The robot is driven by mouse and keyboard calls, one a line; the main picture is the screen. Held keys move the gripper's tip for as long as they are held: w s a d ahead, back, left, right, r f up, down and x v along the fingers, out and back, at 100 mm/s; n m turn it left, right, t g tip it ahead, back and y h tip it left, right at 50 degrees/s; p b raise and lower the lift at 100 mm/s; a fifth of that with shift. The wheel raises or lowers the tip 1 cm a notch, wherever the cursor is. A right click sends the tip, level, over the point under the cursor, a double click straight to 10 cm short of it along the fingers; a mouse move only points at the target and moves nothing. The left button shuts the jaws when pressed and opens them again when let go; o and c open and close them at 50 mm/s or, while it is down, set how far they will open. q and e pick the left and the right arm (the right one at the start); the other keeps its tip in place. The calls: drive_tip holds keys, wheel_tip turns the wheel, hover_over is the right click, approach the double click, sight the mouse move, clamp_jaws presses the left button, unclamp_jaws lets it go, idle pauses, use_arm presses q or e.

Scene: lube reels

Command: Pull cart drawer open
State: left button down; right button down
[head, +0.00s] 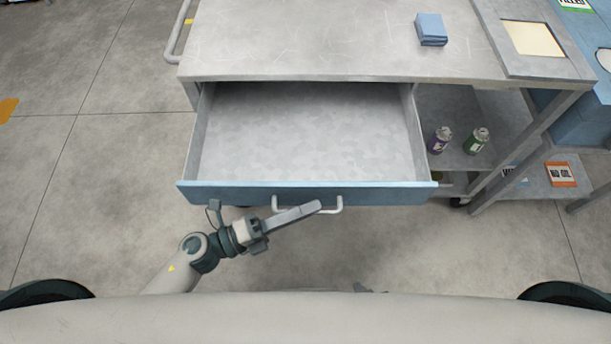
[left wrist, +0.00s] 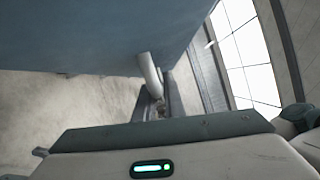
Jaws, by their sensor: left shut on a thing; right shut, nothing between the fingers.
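The cart drawer (head: 300,135) is pulled well out from under the grey cart top, and its inside looks empty. Its blue front (head: 230,193) also fills the upper left of the left wrist view (left wrist: 80,35). A pale bar handle (head: 339,203) is fixed on the front; in the left wrist view the handle (left wrist: 149,70) runs down between the fingers. My left gripper (head: 316,207) is in front of the drawer, shut on the handle. My right gripper cannot be made out in either view.
Purple (head: 440,139) and green (head: 476,141) cans stand on a lower shelf at the right. A rail (head: 177,35) is at the cart's left.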

use_arm(q)
drive_tip(key=shift+s, duration=1.45)
use_arm(e)
drive_tip(key=shift+s+d+f, duration=0.2)
drive_tip(key=shift+s+d, duration=0.05)
drive_tip(key=shift+s, duration=0.1)
use_arm(q)
drive_tip(key=c, duration=1.8)
unclamp_jaws()
drive_tip(key=shift+c, duration=0.2)
drive_tip(key=shift+a, duration=0.1)
use_arm(e)
drive_tip(key=shift+w, duration=0.1)
